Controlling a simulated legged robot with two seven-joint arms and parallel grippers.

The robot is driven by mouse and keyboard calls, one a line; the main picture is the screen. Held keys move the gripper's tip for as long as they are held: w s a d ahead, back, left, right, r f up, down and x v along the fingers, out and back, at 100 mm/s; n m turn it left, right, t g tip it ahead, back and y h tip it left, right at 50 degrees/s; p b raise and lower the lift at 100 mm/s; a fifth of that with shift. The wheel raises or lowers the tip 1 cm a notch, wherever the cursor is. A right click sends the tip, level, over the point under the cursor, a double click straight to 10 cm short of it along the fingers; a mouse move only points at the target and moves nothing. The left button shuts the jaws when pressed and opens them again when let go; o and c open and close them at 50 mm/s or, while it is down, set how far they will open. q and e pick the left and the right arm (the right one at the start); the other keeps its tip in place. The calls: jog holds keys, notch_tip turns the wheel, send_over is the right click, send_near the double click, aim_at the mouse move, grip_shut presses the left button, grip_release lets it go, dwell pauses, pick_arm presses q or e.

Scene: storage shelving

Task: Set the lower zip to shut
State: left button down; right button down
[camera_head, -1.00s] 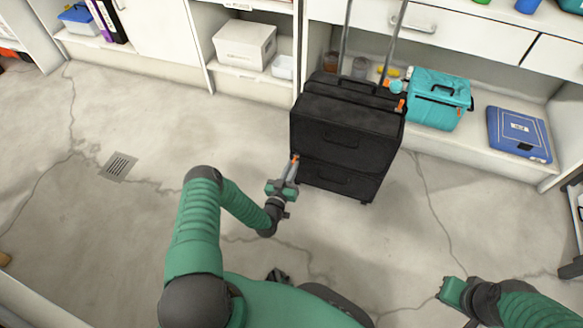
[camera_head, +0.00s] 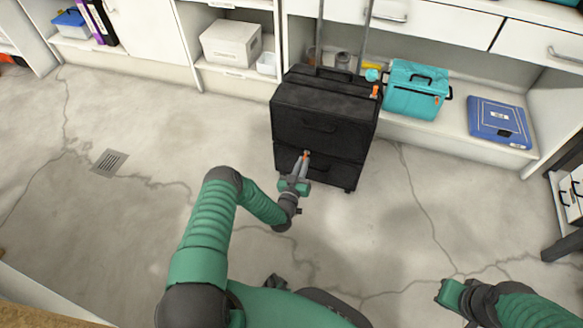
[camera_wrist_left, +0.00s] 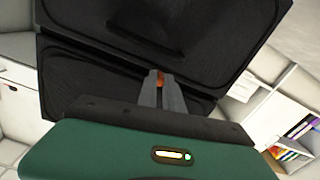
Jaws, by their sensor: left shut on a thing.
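The black suitcase (camera_head: 318,108) stands upright on the floor, with an upper and a lower section and a raised handle. My left gripper (camera_head: 304,161) is shut on the orange pull of the lower zip (camera_head: 306,153), at the seam between the sections, left of the middle of the front face. In the left wrist view the orange pull (camera_wrist_left: 160,78) shows between my fingertips, against the suitcase (camera_wrist_left: 90,80). Another orange pull (camera_head: 375,91) shows at the upper right edge. My right gripper (camera_head: 440,292) is low at right, away from the suitcase; its fingers are unclear.
A shelf behind the suitcase holds a teal box (camera_head: 415,92) and a blue case (camera_head: 499,122). A white box (camera_head: 231,42) sits on the shelf at left. The floor around the suitcase is clear, with a drain grate (camera_head: 109,162) at left.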

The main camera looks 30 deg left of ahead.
pick_arm(q)
jog(key=w+d, duration=0.2)
jog(key=d, duration=0.7)
jog(key=w+d, duration=0.2)
jog(key=d, duration=0.7)
jog(key=shift+w+d+b, duration=0.25)
jog(key=shift+b, duration=0.15)
pick_arm(e)
jog(key=shift+f, duration=0.15)
pick_arm(q)
jog(key=shift+d, duration=0.1)
jog(key=c, duration=1.5)
grip_release()
jog(key=shift+d, duration=0.1)
pick_arm(e)
jog(key=shift+w, duration=0.1)
